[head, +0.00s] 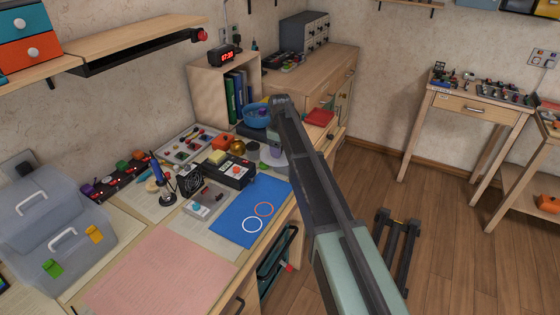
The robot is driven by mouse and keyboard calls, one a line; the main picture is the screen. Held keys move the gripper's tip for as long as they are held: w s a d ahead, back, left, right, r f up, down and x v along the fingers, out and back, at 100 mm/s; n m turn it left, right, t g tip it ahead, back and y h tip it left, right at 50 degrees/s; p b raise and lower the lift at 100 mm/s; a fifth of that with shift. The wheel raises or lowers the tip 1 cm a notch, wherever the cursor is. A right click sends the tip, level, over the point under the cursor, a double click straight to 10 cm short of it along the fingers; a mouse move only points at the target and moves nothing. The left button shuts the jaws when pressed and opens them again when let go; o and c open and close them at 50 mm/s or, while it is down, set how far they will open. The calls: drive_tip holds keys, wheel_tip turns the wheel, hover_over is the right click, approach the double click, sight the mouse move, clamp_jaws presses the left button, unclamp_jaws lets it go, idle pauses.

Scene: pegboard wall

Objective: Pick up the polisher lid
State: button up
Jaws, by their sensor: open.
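I cannot make out for certain which thing is the polisher lid. A round blue tub (256,115) stands at the back of the workbench, just left of my raised arm. A small pale purple cup-like thing (274,156) shows beside my arm, partly covered by it. A gold dome-shaped thing (237,147) sits left of it. My arm crosses the right part of the bench and bends down near the tub. My gripper itself cannot be made out; the arm hides that area.
Open wooden floor (455,245) lies right.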

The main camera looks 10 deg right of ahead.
drive_tip(key=shift+r, duration=0.1)
drive_tip(key=c, duration=1)
drive_tip(key=shift+r, duration=0.15)
